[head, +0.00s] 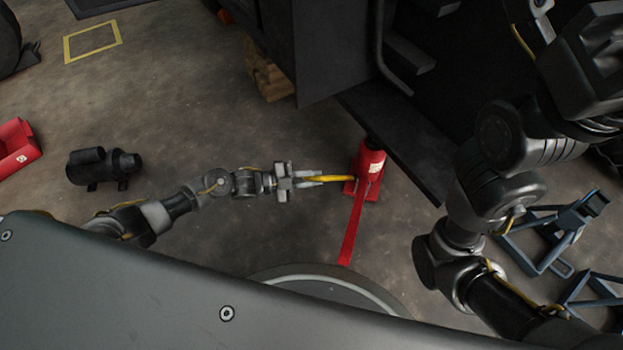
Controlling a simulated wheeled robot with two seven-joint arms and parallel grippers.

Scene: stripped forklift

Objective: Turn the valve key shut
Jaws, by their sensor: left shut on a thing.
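A red bottle jack (370,166) stands upright on the floor beside the dark forklift body. A yellow valve key (336,179) runs level from the jack's lower left side toward my left gripper. My left gripper (312,179) comes in from the left and is shut on the key's outer end. Its fingers partly hide that end, and the key's exact angle at the jack is hard to tell. My right arm rises on the right side of the picture, and its gripper does not show.
A red jack handle (353,228) slopes down from the jack toward my base. Dark forklift panels (395,140) overhang close behind the jack. Blue stands (545,240) are at the right. A black motor (103,167) and a red box (16,147) lie left. Floor between them is clear.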

